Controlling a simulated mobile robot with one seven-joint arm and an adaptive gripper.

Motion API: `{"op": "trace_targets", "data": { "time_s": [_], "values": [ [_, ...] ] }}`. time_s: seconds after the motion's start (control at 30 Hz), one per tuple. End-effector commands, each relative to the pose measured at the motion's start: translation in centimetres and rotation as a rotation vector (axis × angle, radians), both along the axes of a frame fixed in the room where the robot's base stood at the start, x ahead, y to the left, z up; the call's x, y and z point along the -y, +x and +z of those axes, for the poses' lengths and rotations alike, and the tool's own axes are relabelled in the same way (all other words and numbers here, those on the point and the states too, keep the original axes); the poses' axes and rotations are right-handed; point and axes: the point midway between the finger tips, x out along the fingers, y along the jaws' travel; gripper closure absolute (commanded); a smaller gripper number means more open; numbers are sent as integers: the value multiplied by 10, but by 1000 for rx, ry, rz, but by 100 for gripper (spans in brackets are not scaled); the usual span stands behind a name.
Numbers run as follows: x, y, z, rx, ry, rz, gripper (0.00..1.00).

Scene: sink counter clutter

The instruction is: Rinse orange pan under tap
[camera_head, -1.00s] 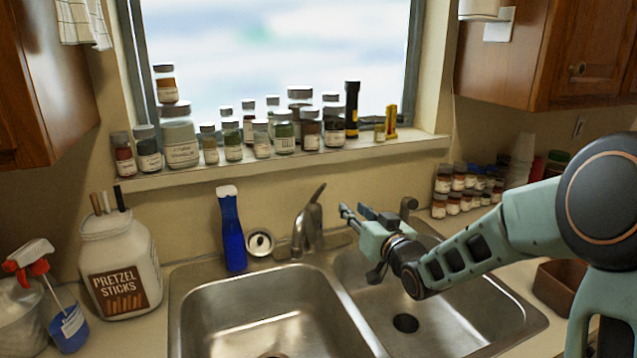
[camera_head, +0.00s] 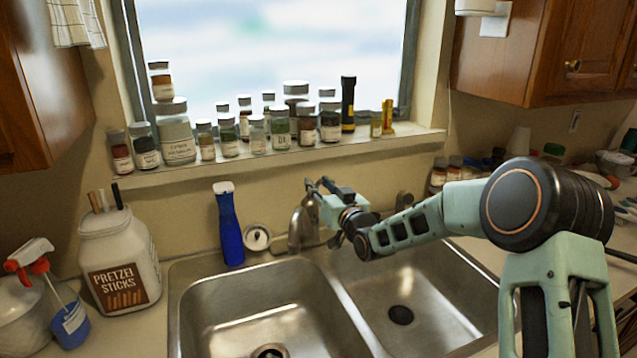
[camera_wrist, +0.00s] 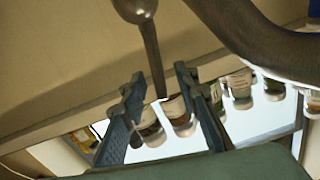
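The metal tap (camera_head: 298,232) stands behind the double sink, partly hidden by my gripper (camera_head: 317,186). In the wrist view, my gripper (camera_wrist: 159,76) has its two blue fingers apart. The thin tap lever (camera_wrist: 152,50) reaches into the gap between them in that picture; I cannot tell whether either finger touches it. A thick curved metal part, apparently the spout (camera_wrist: 255,38), crosses the upper right there. The left basin (camera_head: 240,310) and the right basin (camera_head: 400,285) show bare metal and drains. I see no orange pan in either current view.
A blue bottle (camera_head: 230,230) stands left of the tap. A pretzel jar (camera_head: 118,255) and a spray bottle (camera_head: 62,300) are on the left counter. Several small jars (camera_head: 228,138) line the windowsill behind my gripper. A second metal fixture (camera_head: 404,200) stands right of the tap.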

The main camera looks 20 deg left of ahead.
Motion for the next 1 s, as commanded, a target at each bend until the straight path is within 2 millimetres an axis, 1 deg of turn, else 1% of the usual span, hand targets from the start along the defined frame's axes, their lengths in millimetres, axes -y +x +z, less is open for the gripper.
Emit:
{"op": "trace_targets", "data": {
  "time_s": [0.13, 0.37, 0.47, 0.63, 1.0],
  "values": [
    [-3, 4, 0, 1, 1, -1, 72],
    [-3, 4, 0, 0, 0, -1, 72],
    [-3, 4, 0, 0, 0, -1, 80],
    [-3, 4, 0, 0, 0, -1, 99],
    [-3, 4, 0, 0, -1, -1, 100]
  ]
}}
